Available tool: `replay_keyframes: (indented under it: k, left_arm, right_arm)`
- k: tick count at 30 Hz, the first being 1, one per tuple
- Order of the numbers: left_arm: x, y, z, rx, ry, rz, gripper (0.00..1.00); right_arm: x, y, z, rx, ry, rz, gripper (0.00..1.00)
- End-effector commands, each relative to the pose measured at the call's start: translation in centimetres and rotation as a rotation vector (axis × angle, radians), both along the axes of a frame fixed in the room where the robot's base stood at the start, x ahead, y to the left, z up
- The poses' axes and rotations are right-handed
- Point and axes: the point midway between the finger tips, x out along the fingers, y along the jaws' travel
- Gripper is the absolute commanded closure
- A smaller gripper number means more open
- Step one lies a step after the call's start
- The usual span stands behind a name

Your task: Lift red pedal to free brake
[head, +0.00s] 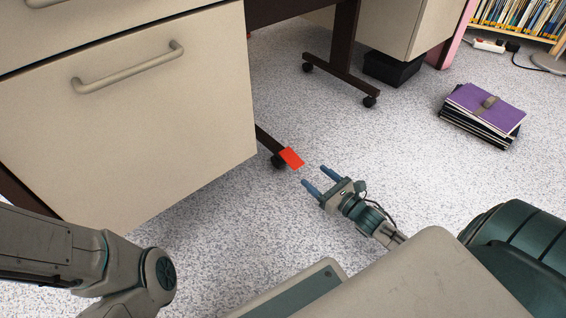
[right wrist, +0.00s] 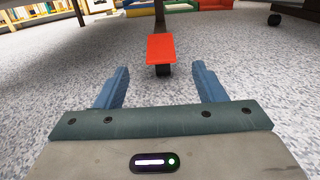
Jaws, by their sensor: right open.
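The red pedal (head: 291,158) is a small flat tab above a dark caster wheel (head: 278,162) at the end of a dark desk foot. In the right wrist view the red pedal (right wrist: 160,48) is straight ahead, centred between my fingers, with the wheel (right wrist: 163,70) below it. My right gripper (head: 314,176) is open and empty, low over the floor and just short of the pedal. Its two blue fingers point towards the pedal and appear apart from it. It also shows in the right wrist view (right wrist: 160,84). Of my left arm, only links show at the lower left.
A beige drawer cabinet (head: 130,110) with a bar handle stands left of the pedal. Another desk leg on casters (head: 340,75) and a black bin (head: 392,68) are behind. A stack of purple and black binders (head: 482,112) lies at right. Speckled floor around my right gripper is clear.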

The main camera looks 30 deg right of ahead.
Motion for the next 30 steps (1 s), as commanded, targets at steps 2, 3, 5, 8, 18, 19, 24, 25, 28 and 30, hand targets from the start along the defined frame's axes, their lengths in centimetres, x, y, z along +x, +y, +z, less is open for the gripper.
replay_keyframes:
  k: [2, 3, 5, 8, 18, 19, 24, 25, 28, 30]
  left_arm:
    - [0.0, 0.0, -1.1, 0.000, 0.000, -0.001, 0.64]
    - [0.0, 0.0, -1.2, 0.000, 0.000, -0.001, 0.64]
    - [0.0, 0.0, -1.3, 0.000, 0.000, -0.001, 0.64]
    - [0.0, 0.0, -1.6, 0.000, 0.000, -0.001, 0.64]
    - [0.0, 0.0, -2.8, 0.000, 0.000, -0.001, 0.64]
    - [0.0, 0.0, -2.9, 0.000, 0.000, -0.001, 0.64]
    - [0.0, 0.0, -3.0, 0.000, 0.000, -0.001, 0.64]
    - [0.0, 0.0, -3.0, 0.000, 0.000, -0.001, 0.64]
    - [0.0, 0.0, -3.0, -0.001, -0.001, -0.001, 0.64]
    - [0.0, 0.0, -3.0, -0.001, -0.001, -0.001, 0.64]
  right_arm:
    - [0.0, 0.0, -1.1, -0.002, 0.001, 0.000, 0.36]
    - [0.1, 0.0, -1.2, -0.002, 0.001, 0.000, 0.36]
    - [0.2, 0.0, -1.2, -0.004, -0.001, 0.001, 0.36]
    - [0.8, 0.2, -1.2, -0.003, -0.002, 0.002, 0.36]
    - [4.3, 0.9, -1.1, -0.001, -0.003, -0.001, 0.36]
    - [4.6, 0.9, -1.1, -0.002, -0.002, -0.001, 0.36]
    - [6.3, 1.2, -0.9, -0.001, -0.003, -0.002, 0.36]
    - [6.6, 1.3, -0.9, -0.001, -0.004, -0.002, 0.36]
    - [7.6, 1.5, -0.9, 0.000, -0.003, -0.002, 0.36]
    - [8.3, 1.6, -1.0, -0.001, -0.002, -0.002, 0.36]
